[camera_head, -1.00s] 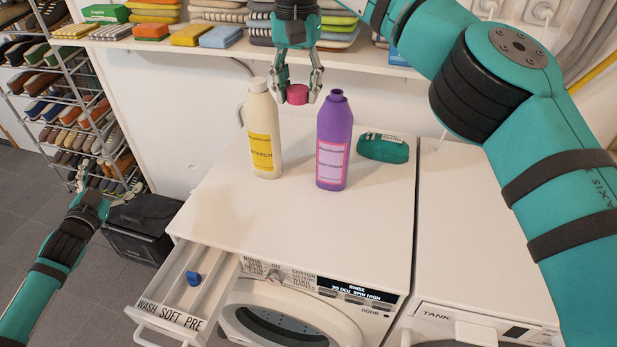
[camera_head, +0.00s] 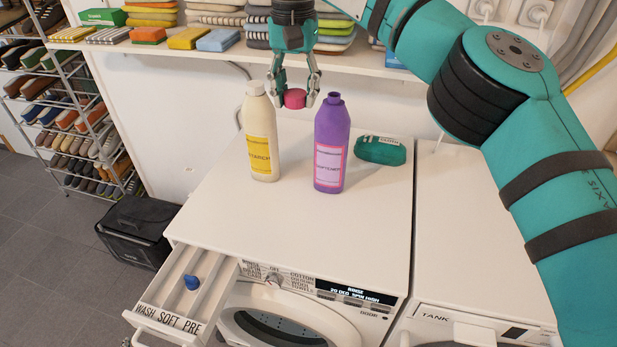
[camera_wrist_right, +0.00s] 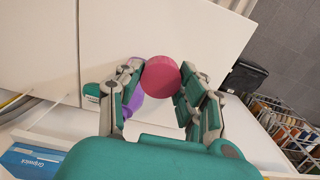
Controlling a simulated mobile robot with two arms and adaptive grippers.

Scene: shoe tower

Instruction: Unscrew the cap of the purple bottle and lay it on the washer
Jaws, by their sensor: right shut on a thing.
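The purple bottle (camera_head: 331,145) stands upright on the washer top (camera_head: 290,225), and its neck is open. My right gripper (camera_head: 294,100) is shut on the pink cap (camera_head: 295,98). It holds the cap in the air, between the cream and purple bottles in the head view and apart from both. In the right wrist view the cap (camera_wrist_right: 161,77) sits between the two fingers, with part of the purple bottle (camera_wrist_right: 134,105) showing behind. My left gripper is out of view.
A cream starch bottle (camera_head: 260,135) stands left of the purple one. A green pack (camera_head: 381,151) lies to its right. The detergent drawer (camera_head: 165,290) is pulled out with a blue piece (camera_head: 192,282) in it. The washer top's front is clear.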

